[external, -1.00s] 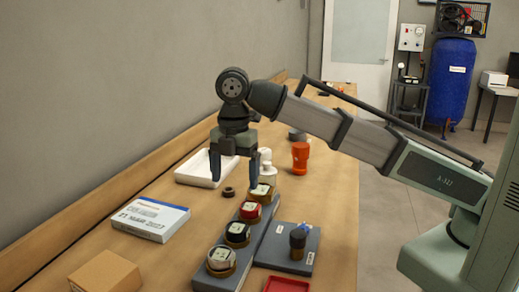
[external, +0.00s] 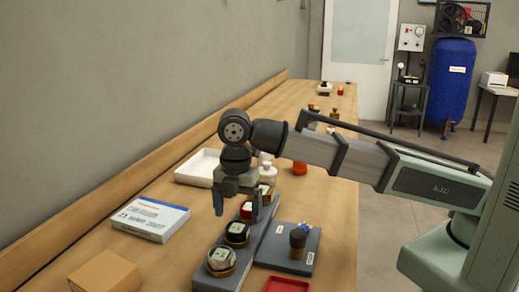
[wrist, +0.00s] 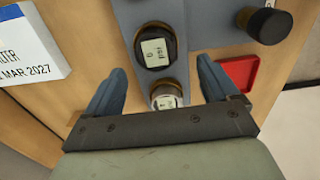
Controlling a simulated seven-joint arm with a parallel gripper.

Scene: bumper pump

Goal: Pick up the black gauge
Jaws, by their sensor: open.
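The black gauge (external: 237,232) has a dark rim and a pale face with markings. It stands in a row of gauges on a long grey rail (external: 263,232), between a white-topped gauge (external: 220,259) and a red gauge (external: 247,210). My gripper (external: 237,210) is open and empty, pointing down above the rail near the black gauge, fingers apart to either side. In the wrist view, the black gauge (wrist: 156,46) lies ahead of the open fingers, and the white-topped gauge (wrist: 166,97) shows between them. The red gauge is partly hidden behind my gripper in the external view.
A grey plate with a dark knobbed part (external: 298,237) sits right of the rail, with a red tray (external: 287,285) in front. A labelled white box (external: 151,219) and a cardboard box (external: 105,272) lie left. A white tray (external: 197,167) and orange part (external: 300,168) stand behind.

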